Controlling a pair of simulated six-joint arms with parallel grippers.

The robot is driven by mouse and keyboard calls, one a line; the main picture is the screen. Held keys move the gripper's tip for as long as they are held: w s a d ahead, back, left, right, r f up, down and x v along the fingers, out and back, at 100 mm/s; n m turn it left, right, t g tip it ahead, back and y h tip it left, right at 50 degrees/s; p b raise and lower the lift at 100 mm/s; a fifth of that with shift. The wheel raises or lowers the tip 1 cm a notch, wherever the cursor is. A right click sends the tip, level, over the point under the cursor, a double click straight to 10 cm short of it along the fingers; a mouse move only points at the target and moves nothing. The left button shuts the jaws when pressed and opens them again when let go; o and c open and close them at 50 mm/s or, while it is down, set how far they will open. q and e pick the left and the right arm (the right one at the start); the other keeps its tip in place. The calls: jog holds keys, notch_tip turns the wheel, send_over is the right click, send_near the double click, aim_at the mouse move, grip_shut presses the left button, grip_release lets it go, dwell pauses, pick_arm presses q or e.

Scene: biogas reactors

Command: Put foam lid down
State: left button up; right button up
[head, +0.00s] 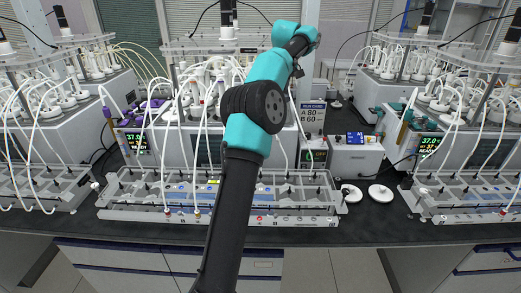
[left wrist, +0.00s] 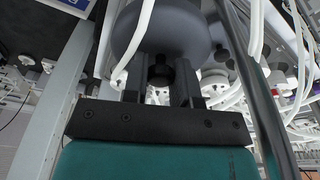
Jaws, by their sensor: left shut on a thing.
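In the left wrist view my left gripper (left wrist: 160,92) is shut on the short black knob (left wrist: 160,74) of a round, dark grey piece (left wrist: 165,25), which looks like the foam lid in shadow. A white tube crosses in front of its left side. In the head view my left arm rises through the middle and bends right at the top. Its gripper and the held piece are hidden there. Two white round lids, the left one (head: 352,193) and the right one (head: 381,193), lie on the dark bench right of the centre rack. My right gripper is not in view.
A long grey rack (head: 130,197) stands along the bench front, with reactors and many white tubes behind it. Another rack (head: 450,205) stands at the right. A white box (head: 355,155) stands behind the lids. Little bare bench (head: 365,222) shows near the lids.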

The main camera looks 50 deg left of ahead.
pick_arm(q)
jog(key=shift+s+a+n, duration=0.4)
jog(key=shift+s+a, duration=0.1)
jog(key=shift+a, duration=0.15)
jog(key=shift+w+f, duration=0.1)
jog(key=shift+f, duration=1.85)
jog(key=shift+f, duration=2)
jog(key=shift+f, duration=0.25)
jog(key=o, duration=0.9)
jog(key=shift+r, duration=0.1)
